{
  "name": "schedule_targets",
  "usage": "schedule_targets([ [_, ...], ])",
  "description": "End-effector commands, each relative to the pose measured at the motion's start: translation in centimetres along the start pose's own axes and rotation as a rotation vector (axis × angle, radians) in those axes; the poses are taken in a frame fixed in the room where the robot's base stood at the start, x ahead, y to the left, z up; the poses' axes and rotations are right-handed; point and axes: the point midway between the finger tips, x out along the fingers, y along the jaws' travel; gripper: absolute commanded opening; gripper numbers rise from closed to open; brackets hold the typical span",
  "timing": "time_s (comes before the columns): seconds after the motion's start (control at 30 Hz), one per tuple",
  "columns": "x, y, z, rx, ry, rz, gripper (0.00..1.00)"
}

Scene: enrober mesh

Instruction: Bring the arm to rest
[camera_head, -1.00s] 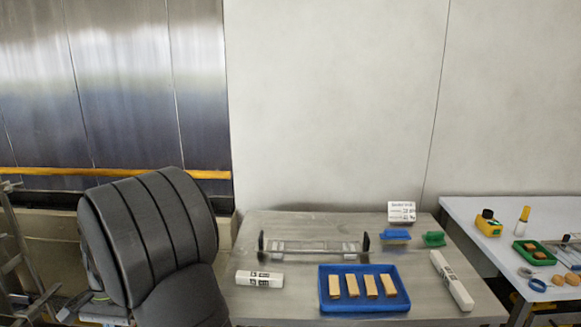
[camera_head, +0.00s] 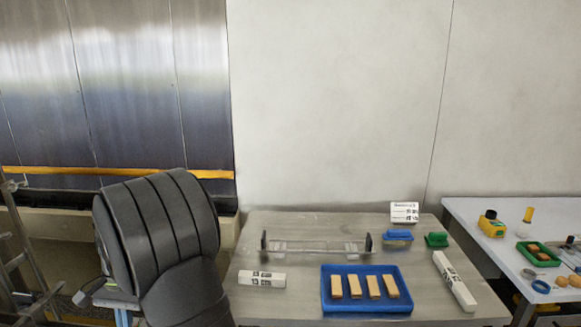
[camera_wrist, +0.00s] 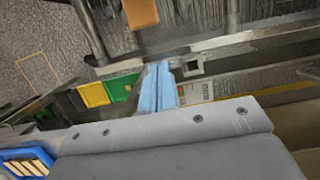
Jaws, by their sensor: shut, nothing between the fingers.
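My gripper (camera_wrist: 160,84) shows in the wrist view as two light blue fingers, side by side and closed together with nothing between them. It extends from a grey bolted plate, which is part of my own arm. The wrist view is strongly tilted. No object touches the fingers as far as I can see.
A blue tray (camera_head: 330,307) of several tan bars lies on the table; it also shows in the wrist view (camera_wrist: 12,154). Behind it stands a clear rack (camera_head: 315,247). A side table (camera_head: 475,212) stands right.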

Motion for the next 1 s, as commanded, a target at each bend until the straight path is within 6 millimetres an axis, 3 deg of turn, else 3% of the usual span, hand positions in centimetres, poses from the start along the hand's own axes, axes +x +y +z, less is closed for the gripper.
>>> schedule_targets([
  [0.07,-1.6,-0.1,-0.7,0.0,0.003,-0.004,0.0],
  [0.5,-10.1,0.0,-0.5,-0.001,0.001,-0.001,0.0],
  [0.97,-0.1,0.0,-0.5,-0.002,-0.003,0.004,0.0],
  [1.0,0.2,0.0,0.3,-0.004,0.0,0.001,0.0],
])
